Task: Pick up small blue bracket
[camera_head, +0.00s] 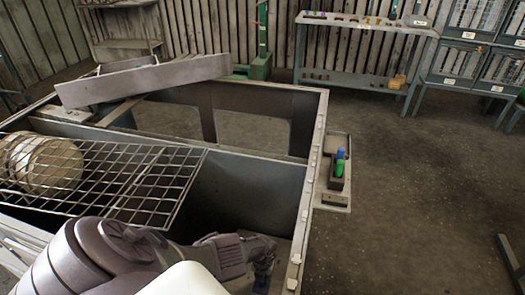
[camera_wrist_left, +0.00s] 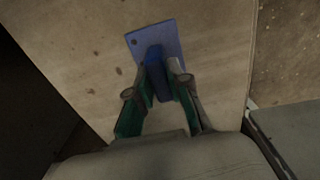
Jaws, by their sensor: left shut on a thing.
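The small blue bracket (camera_wrist_left: 157,42) shows in the left wrist view as a flat blue plate with a hole and an upright darker blue part. It lies against a worn, tan-grey surface (camera_wrist_left: 90,45). My left gripper (camera_wrist_left: 163,75) is shut on the bracket's upright part, one finger on each side. In the head view my left gripper (camera_head: 262,268) reaches down inside the front right of the housing (camera_head: 313,150). Only a bit of blue (camera_head: 261,285) shows below it there. I cannot tell whether the bracket touches the surface. My right gripper is not in view.
A metal grid (camera_head: 160,185) and a round ribbed part (camera_head: 50,165) lie at the left of the housing. A long grey panel (camera_head: 145,78) rests across its back. A small side tray (camera_head: 336,185) holds blue and green items. The floor to the right is open.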

